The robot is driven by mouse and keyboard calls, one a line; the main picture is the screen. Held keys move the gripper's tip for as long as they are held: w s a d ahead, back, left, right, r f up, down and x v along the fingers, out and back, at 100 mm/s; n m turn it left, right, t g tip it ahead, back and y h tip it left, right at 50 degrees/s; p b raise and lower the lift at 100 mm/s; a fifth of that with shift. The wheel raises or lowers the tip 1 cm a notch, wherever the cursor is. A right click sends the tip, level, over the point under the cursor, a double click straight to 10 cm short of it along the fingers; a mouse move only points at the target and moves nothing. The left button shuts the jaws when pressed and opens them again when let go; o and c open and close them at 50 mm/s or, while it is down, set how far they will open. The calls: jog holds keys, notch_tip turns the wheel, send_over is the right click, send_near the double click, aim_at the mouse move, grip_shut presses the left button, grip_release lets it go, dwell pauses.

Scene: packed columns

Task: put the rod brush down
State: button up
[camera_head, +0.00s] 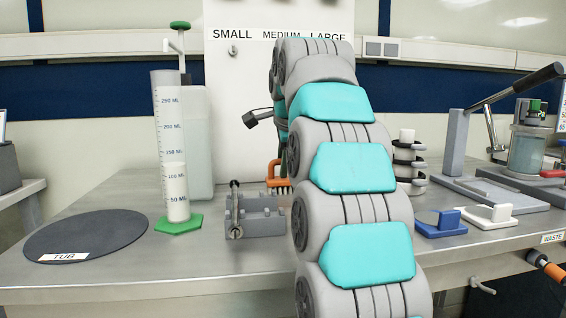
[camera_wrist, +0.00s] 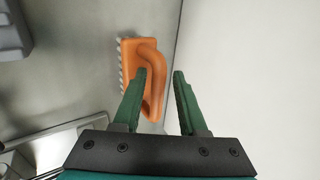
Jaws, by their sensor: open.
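An orange brush (camera_wrist: 154,62) with a looped handle and pale bristles lies on the metal table in the wrist view. I take it to be the rod brush. My gripper (camera_wrist: 161,73) is open, with its green fingers on either side of the handle loop. The left finger overlaps the handle in the picture; I cannot tell if it touches. In the head view the brush (camera_head: 279,178) shows partly, just left of my arm, behind a grey notched block (camera_head: 262,218). My fingers are hidden there by my arm.
A measuring cylinder (camera_head: 171,135) on a green base stands left of the block, before a translucent container (camera_head: 199,130). A dark round TUB mat (camera_head: 95,232) lies far left. Blue (camera_head: 440,224) and white (camera_head: 487,215) pieces and a lever press (camera_head: 480,150) are right. A white panel (camera_head: 240,80) rises behind.

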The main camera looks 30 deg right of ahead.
jog(key=shift+r, duration=0.1)
jog(key=p+v, duration=0.4)
jog(key=v, duration=0.8)
jog(key=shift+w, duration=0.1)
dwell(0.4)
